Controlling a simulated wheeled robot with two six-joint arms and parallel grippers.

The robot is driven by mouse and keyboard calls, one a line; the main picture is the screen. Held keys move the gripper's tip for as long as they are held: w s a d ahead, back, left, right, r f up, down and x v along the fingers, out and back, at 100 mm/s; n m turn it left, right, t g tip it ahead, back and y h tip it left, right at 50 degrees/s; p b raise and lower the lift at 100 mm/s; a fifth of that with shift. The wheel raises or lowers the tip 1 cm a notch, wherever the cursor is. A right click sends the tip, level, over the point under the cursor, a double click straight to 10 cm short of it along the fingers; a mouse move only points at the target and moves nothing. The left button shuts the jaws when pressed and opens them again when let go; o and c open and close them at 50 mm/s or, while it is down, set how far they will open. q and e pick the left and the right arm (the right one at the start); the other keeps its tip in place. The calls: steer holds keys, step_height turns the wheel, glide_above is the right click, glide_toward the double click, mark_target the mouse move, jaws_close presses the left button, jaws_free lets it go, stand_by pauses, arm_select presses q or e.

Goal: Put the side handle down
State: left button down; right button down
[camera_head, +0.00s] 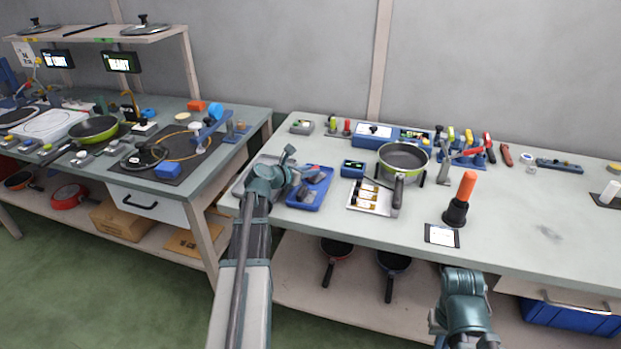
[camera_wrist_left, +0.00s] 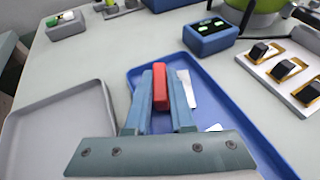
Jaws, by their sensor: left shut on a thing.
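My left gripper (camera_head: 289,156) is at the trays on the right-hand table. In the left wrist view my left gripper (camera_wrist_left: 161,95) is shut on a red piece (camera_wrist_left: 160,88), taken as the side handle, over the blue tray (camera_wrist_left: 262,140). The blue tray also shows in the head view (camera_head: 305,204). I cannot tell whether the red piece touches the tray floor. A grey tray (camera_wrist_left: 50,125) lies to the left. My right gripper is low at the table's front edge (camera_head: 463,285); its fingertips are not clear.
A pan (camera_head: 403,157) stands right of the blue tray, behind a small plate with several metal-and-black pieces (camera_head: 368,200). An orange-topped black tool (camera_head: 458,205) stands farther right. The table's right part has free room.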

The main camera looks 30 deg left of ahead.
arm_select(q)
steer(key=shift+f, duration=0.2)
steer(key=shift+f, duration=0.3)
steer(key=c, duration=1.1)
jaws_free()
steer(key=shift+s+d, duration=0.1)
steer(key=shift+s, duration=0.05)
steer(key=shift+o, duration=0.2)
steer(key=shift+r+p, duration=0.3)
steer(key=shift+r, duration=0.15)
steer(key=p+v, duration=0.4)
steer(key=v, duration=0.7)
steer(key=shift+s, duration=0.35)
